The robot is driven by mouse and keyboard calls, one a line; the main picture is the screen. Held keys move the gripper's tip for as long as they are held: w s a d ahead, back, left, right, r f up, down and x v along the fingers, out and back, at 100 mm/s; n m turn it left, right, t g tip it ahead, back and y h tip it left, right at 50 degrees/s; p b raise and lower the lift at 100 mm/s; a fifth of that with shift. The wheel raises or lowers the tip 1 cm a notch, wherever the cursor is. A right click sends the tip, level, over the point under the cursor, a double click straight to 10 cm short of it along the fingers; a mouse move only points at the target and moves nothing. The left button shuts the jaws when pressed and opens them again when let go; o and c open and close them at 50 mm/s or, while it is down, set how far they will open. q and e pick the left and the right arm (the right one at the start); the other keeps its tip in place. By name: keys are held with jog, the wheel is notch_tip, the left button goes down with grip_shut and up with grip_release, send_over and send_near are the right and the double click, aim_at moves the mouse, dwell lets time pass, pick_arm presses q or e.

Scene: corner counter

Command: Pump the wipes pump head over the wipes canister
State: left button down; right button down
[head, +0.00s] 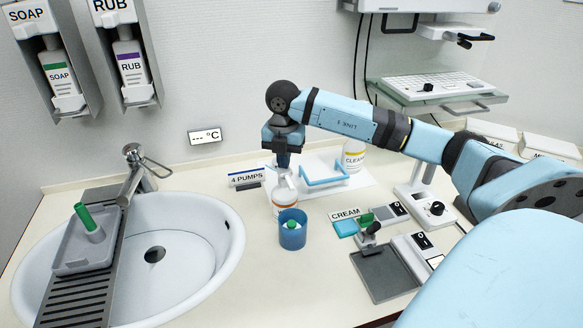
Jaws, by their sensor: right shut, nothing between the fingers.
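A white pump bottle with an orange band (285,199) stands upright near the middle of the counter. Its pump head (281,179) is at the top, partly hidden by my gripper. The wipes canister (292,236), a blue open-topped cylinder, stands just in front of the bottle, with something white and green inside. My right gripper (283,163) points down, shut and empty, directly over the pump head. Whether the fingertips touch the head I cannot tell. My left gripper is not in view.
A "4 PUMPS" sign (247,177) stands left of the bottle, and a white tray with a blue frame (323,172) behind right. A sink (200,245) fills the left. A CREAM sign (345,214) and small devices stand right. The counter front of the canister is clear.

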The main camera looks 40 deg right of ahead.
jog(key=shift+f+b, duration=0.55)
jog(key=shift+f, duration=0.45)
jog(key=shift+r, duration=0.2)
jog(key=shift+r+p, duration=1.2)
jog(key=shift+r, duration=0.35)
jog(key=shift+f, duration=0.1)
